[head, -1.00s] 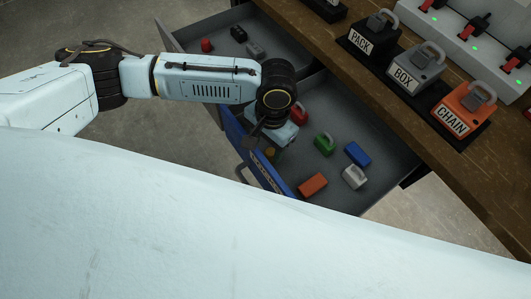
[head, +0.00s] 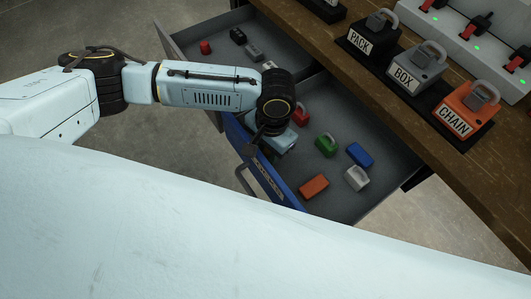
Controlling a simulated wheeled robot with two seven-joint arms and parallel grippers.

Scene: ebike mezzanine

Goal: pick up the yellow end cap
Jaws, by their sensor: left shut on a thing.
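My left arm reaches in from the left, and its gripper (head: 279,148) points down into the near open drawer (head: 345,205), close to the blue drawer front. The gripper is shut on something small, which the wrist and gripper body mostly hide. The yellow end cap does not show clearly now; a small yellowish patch showed at the fingers a second ago. My right gripper is not in view.
The drawer also holds a red padlock-like piece (head: 301,116), a green one (head: 326,145), a blue block (head: 360,154), a grey-white piece (head: 356,178) and an orange block (head: 314,187). Labelled padlocks, including CHAIN (head: 464,108), stand on the wooden bench (head: 400,105).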

